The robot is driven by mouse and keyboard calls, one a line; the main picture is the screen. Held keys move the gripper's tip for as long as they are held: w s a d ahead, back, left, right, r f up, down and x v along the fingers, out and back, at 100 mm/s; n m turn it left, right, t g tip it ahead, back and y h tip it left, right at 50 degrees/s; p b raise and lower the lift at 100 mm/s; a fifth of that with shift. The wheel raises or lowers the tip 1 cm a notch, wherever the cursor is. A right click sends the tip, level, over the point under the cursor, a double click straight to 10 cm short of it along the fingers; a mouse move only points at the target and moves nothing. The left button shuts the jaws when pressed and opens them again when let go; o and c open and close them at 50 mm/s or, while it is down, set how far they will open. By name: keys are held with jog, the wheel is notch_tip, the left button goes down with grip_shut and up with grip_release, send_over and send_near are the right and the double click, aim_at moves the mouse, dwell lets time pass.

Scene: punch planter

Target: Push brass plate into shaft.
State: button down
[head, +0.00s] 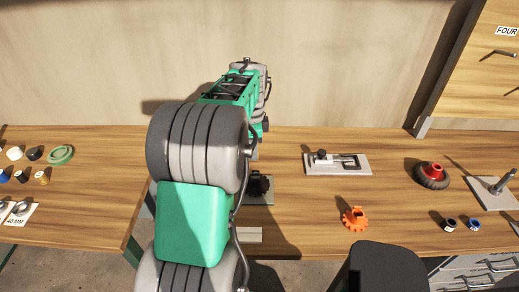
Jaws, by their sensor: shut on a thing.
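My arm rises through the middle of the head view and bends down toward the bench, and its own links hide my gripper and whatever is between its fingers. Below the wrist, a black toothed-looking part (260,186) sits on a grey plate (266,200), both partly covered by my arm. I cannot make out a brass plate. I cannot tell which part is the shaft; a grey base (488,200) at the far right bears an upright metal post (504,181).
A light plate with a clamp-like device (338,162), an orange gear-like part (354,218) and a red-and-black round part (431,175) stand right of my arm. Two small rings (449,224) lie near the front edge. The left bench (90,200) holds small caps and a green ring (60,154).

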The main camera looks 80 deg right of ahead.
jog(key=shift+s+d+m, duration=0.2)
jog(key=shift+s+m, duration=0.2)
jog(key=shift+s, duration=0.55)
jog(key=shift+w+f+b, duration=0.1)
jog(key=shift+f+b, duration=1.55)
jog(key=shift+f, duration=1.25)
jog(key=shift+f+b, duration=0.5)
jog(key=shift+f, duration=0.65)
jog(key=c, duration=1.5)
grip_release()
jog(key=shift+o, duration=0.2)
